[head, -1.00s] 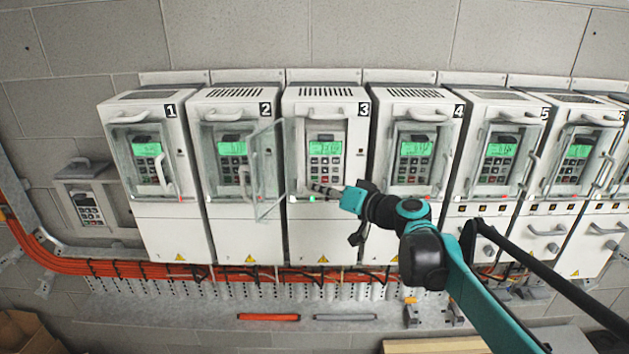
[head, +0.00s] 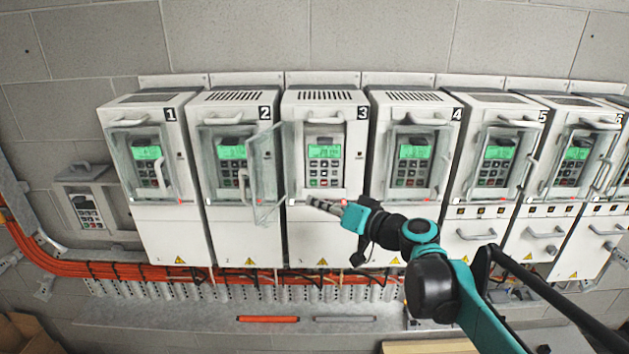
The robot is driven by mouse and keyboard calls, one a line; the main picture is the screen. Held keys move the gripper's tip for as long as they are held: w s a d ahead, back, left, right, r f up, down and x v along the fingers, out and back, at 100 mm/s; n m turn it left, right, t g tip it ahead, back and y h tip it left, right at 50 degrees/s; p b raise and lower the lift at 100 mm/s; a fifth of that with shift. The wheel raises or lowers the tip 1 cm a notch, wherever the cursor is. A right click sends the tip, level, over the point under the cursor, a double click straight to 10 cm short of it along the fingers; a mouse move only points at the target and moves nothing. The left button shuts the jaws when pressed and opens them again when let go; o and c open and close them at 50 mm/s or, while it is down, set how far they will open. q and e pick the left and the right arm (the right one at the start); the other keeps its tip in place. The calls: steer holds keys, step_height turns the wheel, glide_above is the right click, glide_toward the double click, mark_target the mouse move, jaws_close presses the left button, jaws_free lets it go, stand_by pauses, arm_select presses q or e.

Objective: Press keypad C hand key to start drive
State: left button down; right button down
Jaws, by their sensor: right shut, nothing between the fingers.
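Drive 3 (head: 300,235) is a white cabinet with its clear door (head: 266,165) swung open to the left. Its keypad (head: 324,162) is uncovered, with a lit green display and rows of small dark, red and green keys. I see no letter C, and the key markings are too small to read. My right gripper (head: 313,202) is shut and empty, its fingertips just below the keypad, at the cabinet's lower front ledge. The keypad's keys are in clear view. I cannot tell whether the fingertips touch the ledge. My left gripper is not in view.
Drives 1 (head: 165,235), 2 (head: 235,240) and 4 (head: 393,180) stand alongside with clear doors closed over lit keypads. A separate keypad unit (head: 88,210) hangs at the left. Orange cables (head: 120,270) run below. An orange bar (head: 268,319) and a grey bar lie beneath.

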stand_by(0.8)
steer(key=s+d+f+g+h+b, duration=0.15)
steer(key=s+f+b, duration=0.3)
steer(key=f, duration=0.45)
steer(key=s+d+f+g+h+b, duration=0.1)
steer(key=s+d+f+h+b, duration=0.1)
steer(key=s+f+b, duration=0.5)
steer(key=s+d+f+g+h+b, duration=0.15)
steer(key=f+b, duration=0.25)
steer(key=f, duration=0.7)
steer(key=s+d+f+h+b, duration=0.2)
steer(key=s+d+f+b, duration=0.2)
steer(key=f, duration=0.4)
steer(key=s+d+f+m+h+b, duration=0.1)
steer(key=s+d+f+b, duration=0.3)
steer(key=f, duration=0.5)
steer(key=s+d+f+h+b, duration=0.3)
steer(key=s+d+f+b, duration=0.1)
steer(key=f, duration=0.4)
steer(key=shift+s+f+m+g+h+b, duration=0.35)
steer(key=shift+s+b, duration=0.25)
steer(key=shift+b, duration=0.25)
